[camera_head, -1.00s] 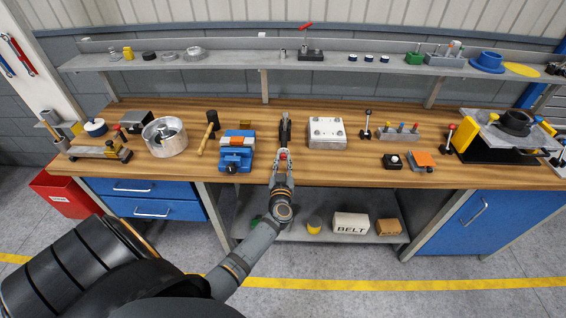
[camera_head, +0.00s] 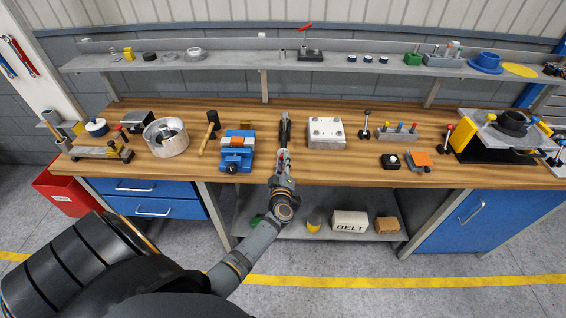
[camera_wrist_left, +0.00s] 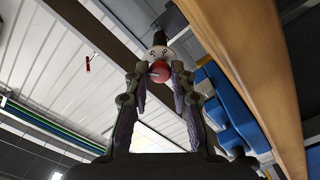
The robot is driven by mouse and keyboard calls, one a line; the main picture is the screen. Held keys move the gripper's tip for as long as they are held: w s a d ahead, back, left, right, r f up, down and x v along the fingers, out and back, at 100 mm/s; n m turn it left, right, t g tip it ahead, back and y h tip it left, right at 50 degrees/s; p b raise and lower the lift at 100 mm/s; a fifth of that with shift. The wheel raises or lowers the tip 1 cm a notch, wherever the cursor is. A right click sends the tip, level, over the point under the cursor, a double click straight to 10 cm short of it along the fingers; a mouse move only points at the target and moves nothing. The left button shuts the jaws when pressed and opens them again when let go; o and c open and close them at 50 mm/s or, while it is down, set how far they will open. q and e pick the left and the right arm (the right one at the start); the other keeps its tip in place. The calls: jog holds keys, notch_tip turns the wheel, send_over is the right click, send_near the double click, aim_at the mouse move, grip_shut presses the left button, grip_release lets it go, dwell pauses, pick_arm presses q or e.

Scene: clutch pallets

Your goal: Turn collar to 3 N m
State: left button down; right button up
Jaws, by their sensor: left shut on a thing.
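A dark tool (camera_head: 285,130) stands at the front middle of the bench, pointing away from me. In the left wrist view its near end shows a red rounded part (camera_wrist_left: 160,71), with a white ring (camera_wrist_left: 158,53) carrying dark marks behind it and a dark part (camera_wrist_left: 160,37) beyond. My left gripper (camera_head: 284,159) reaches it from the front and is shut on the red part, with a finger on each side in the left wrist view (camera_wrist_left: 160,76). I cannot read any torque value on the ring. My right gripper is not in view.
A blue vise (camera_head: 236,160) stands close left of the gripper, and a light metal block (camera_head: 326,133) stands to the right. A mallet (camera_head: 209,133) and a round metal pan (camera_head: 166,138) are further left. The bench front edge runs just under my left wrist.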

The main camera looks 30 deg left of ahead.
pick_arm(q)
jog(key=n, duration=0.4)
jog(key=shift+f+n, duration=0.1)
jog(key=shift+n, duration=0.2)
jog(key=n+b, duration=0.1)
jog(key=n, duration=0.4)
jog(key=shift+b, duration=0.3)
jog(key=c, duration=1.1)
grip_release()
jog(key=shift+c, duration=0.2)
jog(key=v, duration=1.2)
